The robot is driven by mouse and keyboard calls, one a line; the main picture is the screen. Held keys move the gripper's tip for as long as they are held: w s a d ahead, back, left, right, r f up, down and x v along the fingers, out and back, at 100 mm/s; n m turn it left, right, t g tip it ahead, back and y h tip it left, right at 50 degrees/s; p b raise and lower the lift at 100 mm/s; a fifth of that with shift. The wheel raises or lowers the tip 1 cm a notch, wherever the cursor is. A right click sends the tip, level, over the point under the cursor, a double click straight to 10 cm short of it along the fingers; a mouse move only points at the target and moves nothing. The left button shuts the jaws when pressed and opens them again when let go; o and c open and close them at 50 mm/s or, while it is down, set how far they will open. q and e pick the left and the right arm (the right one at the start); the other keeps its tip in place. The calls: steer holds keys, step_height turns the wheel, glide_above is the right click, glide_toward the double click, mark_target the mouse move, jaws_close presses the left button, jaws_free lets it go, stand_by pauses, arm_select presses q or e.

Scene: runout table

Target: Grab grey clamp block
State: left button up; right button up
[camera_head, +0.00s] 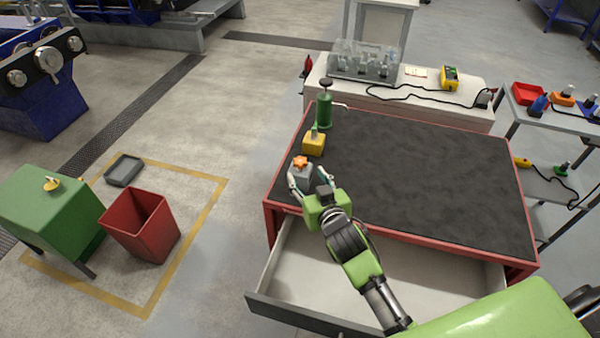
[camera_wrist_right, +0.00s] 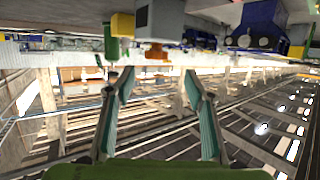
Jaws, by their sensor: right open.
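The grey clamp block (camera_head: 304,174) with an orange star knob (camera_head: 300,161) stands at the left front corner of the dark table top. In the right wrist view, which is upside down, the grey clamp block (camera_wrist_right: 160,20) is at the top, with its knob hanging below it. My right gripper (camera_head: 309,178) is open, its fingers to either side of the block in the head view. In the wrist view the open gripper (camera_wrist_right: 158,82) has nothing between its fingers, and the block appears beyond the tips. My left gripper is not in view.
A yellow block (camera_head: 314,143) and a green cylinder with a dark knob (camera_head: 324,109) stand just behind the clamp block. The table top (camera_head: 430,175) is clear to the right. An open drawer (camera_head: 290,270) juts out in front. A red bin (camera_head: 140,226) stands left.

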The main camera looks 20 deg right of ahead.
mark_target(300, 161)
steer(key=x, duration=0.3)
steer(key=shift+w+d+f, duration=0.1)
steer(key=shift+p+x, duration=0.45)
steer(key=shift+x, duration=0.6)
steer(key=x, duration=0.1)
steer(key=p+x, duration=0.1)
steer(key=x, duration=0.1)
steer(key=shift+w+d, duration=0.1)
steer(key=shift+d, duration=0.2)
steer(key=shift+w+f, duration=0.15)
steer(key=shift+w, duration=0.4)
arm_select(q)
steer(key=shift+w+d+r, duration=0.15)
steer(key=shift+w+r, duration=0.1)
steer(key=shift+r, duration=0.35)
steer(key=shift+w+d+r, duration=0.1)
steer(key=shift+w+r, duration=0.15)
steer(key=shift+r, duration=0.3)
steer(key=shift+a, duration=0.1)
arm_select(e)
jaws_close()
steer(key=shift+w, duration=0.1)
